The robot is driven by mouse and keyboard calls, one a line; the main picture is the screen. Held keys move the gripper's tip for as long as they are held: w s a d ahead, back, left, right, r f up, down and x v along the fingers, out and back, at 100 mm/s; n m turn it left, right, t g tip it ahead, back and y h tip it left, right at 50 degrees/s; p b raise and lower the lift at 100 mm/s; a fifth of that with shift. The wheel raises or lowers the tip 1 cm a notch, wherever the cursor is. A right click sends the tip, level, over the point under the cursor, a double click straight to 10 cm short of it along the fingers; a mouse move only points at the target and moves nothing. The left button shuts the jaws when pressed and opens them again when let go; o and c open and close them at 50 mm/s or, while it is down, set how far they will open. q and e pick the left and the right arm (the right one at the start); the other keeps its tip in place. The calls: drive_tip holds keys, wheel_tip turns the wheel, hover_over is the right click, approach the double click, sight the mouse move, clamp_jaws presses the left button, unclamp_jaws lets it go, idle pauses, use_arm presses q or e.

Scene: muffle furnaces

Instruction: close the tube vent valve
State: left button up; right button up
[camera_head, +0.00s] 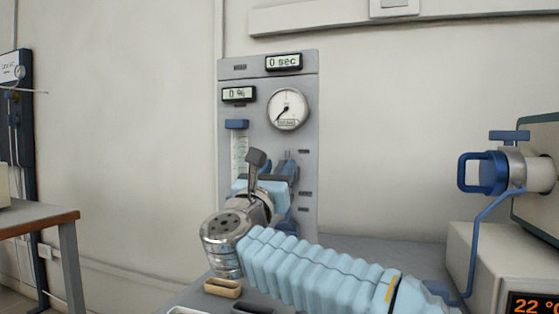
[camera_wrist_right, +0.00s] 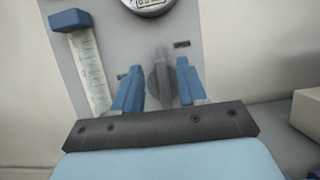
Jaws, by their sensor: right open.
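A grey panel (camera_head: 265,72) stands upright against the wall, with a round gauge (camera_head: 288,108), a flow tube with a blue cap (camera_head: 237,125) and small displays reading "0 %" and "0 sec". A grey knob (camera_wrist_right: 160,78) with an upright grip shows on the panel in the right wrist view. My right gripper (camera_wrist_right: 159,82) is open, its blue fingers on either side of the knob; contact cannot be told. In the head view the right gripper (camera_head: 287,168) largely hides the knob. A blue-handled fitting (camera_head: 510,137) is on the tube end at right. No label identifies the vent valve.
A furnace unit with a temperature display (camera_head: 530,303) stands at right, with a blue hose (camera_head: 478,232) hanging in front. A tan block (camera_head: 223,288) lies on the table near my right wrist.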

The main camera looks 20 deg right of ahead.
drive_tip(key=shift+x, duration=0.85)
clamp_jaws()
